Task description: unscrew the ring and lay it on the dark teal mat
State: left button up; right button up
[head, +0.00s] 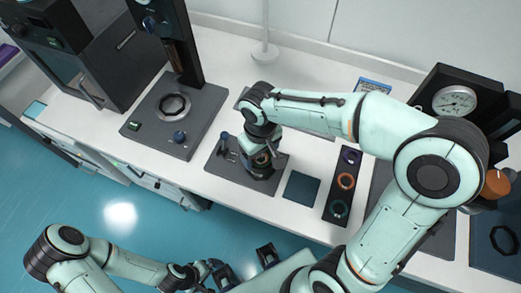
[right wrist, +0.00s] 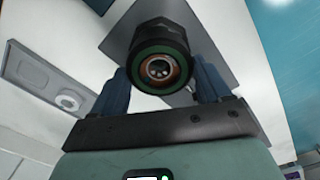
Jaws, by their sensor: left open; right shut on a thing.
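The ring (right wrist: 138,62) is dark with a green face and surrounds a copper-coloured centre in the right wrist view. My right gripper (right wrist: 162,82) is shut on it, one blue-grey finger on each side. In the head view my right gripper (head: 262,155) is over the dark stand on a grey base plate (head: 225,168) and mostly hides the ring. I cannot tell whether the ring is still on its thread. The dark teal mat (head: 301,187) lies bare just right of the base plate. My left gripper (head: 244,268) is open and empty over the floor, in front of the table.
A black strip (head: 332,209) with purple, orange and teal rings lies right of the mat. A device with a round plate (head: 174,106) stands left. A dial gauge (head: 454,101) and an orange-topped knob (head: 496,184) are at the right. A thin post (head: 265,50) stands behind.

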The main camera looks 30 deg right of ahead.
jog(key=n+p, duration=0.1)
jog(key=n, duration=0.5)
jog(key=shift+r, duration=0.15)
jog(key=n+p, duration=0.2)
jog(key=n, duration=0.4)
pick_arm(q)
jog(key=r, duration=0.1)
jog(key=w+r, duration=0.2)
jog(key=r, duration=0.1)
jog(key=shift+w+a+r, duration=0.1)
jog(key=shift+w, duration=0.05)
pick_arm(e)
jog(key=shift+n, duration=0.8)
jog(key=o, duration=1.1)
jog(key=shift+a, duration=0.1)
